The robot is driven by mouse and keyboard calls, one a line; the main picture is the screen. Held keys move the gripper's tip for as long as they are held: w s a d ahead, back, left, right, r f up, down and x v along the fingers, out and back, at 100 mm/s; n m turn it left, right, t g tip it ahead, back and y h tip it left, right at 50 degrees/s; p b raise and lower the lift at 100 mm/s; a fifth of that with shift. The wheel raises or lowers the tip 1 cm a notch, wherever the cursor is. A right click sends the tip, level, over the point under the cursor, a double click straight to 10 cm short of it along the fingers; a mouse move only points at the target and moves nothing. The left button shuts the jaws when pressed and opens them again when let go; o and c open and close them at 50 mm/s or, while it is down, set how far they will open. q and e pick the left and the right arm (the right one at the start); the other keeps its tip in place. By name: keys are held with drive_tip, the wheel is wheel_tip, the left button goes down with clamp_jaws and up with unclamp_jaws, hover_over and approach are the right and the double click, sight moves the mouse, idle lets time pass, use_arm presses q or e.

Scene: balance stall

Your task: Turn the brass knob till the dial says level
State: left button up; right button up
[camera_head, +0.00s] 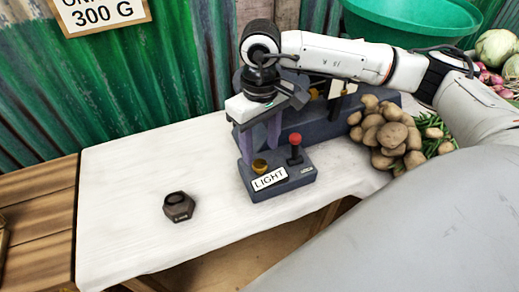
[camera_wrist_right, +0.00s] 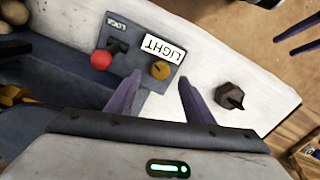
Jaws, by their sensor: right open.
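The brass knob (camera_head: 259,166) stands on the grey control box (camera_head: 306,176) at the front of the balance. It also shows in the right wrist view (camera_wrist_right: 160,70). A white plate reading LIGHT (camera_head: 268,179) is on the box beside the knob. My right gripper (camera_head: 259,146) is open and points down above the knob. In the wrist view the knob lies between the fingertips and slightly beyond them; I see no contact. Two purple fingers of my left gripper (camera_wrist_right: 288,45) show apart at the upper right of the wrist view.
A red-topped lever (camera_head: 295,148) marked LOCK stands right beside the knob. A dark hexagonal weight (camera_head: 178,207) sits on the white tabletop (camera_head: 122,205), left of the box. Potatoes (camera_head: 388,132) lie at right. The tabletop around the weight is clear.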

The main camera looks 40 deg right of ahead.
sight(260, 164)
wheel_tip(260, 164, down, 5)
drive_tip(key=shift+r, duration=0.1)
idle(0.3)
drive_tip(key=c, duration=1)
